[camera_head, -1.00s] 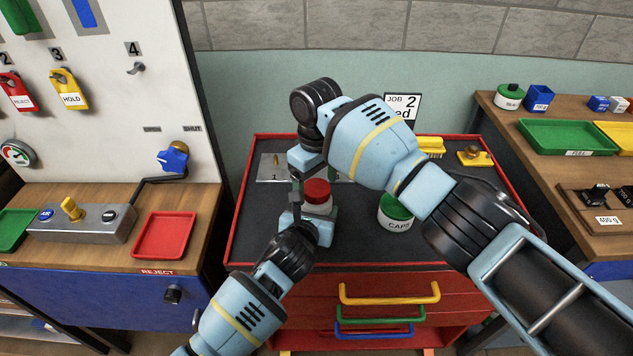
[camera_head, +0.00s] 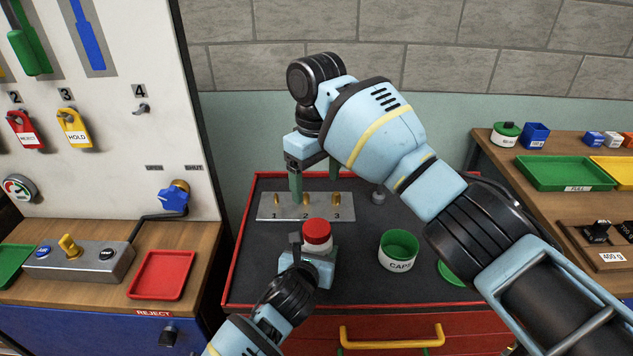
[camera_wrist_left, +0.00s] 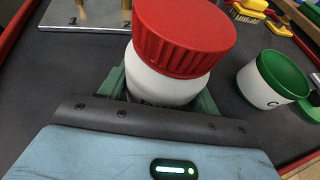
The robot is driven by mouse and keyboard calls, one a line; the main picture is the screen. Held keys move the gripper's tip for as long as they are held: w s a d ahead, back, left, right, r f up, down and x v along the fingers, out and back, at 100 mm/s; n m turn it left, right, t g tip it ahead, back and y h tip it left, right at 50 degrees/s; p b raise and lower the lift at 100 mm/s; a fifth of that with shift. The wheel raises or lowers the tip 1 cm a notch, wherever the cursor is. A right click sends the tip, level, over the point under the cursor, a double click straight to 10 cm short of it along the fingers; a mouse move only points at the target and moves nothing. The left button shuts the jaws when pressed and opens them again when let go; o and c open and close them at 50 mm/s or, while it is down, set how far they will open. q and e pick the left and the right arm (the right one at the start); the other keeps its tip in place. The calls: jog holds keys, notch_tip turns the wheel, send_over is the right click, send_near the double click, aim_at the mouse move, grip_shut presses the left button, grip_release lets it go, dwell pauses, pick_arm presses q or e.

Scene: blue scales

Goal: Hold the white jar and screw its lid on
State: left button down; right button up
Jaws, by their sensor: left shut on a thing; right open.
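The white jar (camera_head: 318,249) stands upright on the dark mat of the red cabinet, with its red lid (camera_head: 317,232) on top. My left gripper (camera_head: 318,262) is shut around the jar's lower body. In the left wrist view the white jar (camera_wrist_left: 165,84) sits between the green fingers, and the ribbed red lid (camera_wrist_left: 185,38) covers its mouth. I cannot tell how tightly the lid is screwed on. My right gripper (camera_head: 315,188) is open and empty, its fingers apart, above and behind the jar near the numbered plate.
A metal plate (camera_head: 268,209) with brass pegs numbered 1 to 3 lies behind the jar. A green disc (camera_head: 452,276) lies partly behind my right arm. The mat's front left is clear.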

pick_arm(q)
jog(key=shift+c, duration=1.3)
grip_release()
jog(key=p+v, duration=0.1)
jog(key=v, duration=0.6)
jog(key=shift+r, duration=0.15)
jog(key=shift+s, duration=0.35)
pick_arm(e)
jog(key=shift+t, duration=0.4)
jog(key=r, duration=0.5)
jog(key=shift+s, duration=0.2)
pick_arm(q)
jog(key=shift+a, duration=0.1)
pick_arm(e)
jog(key=shift+f, duration=0.1)
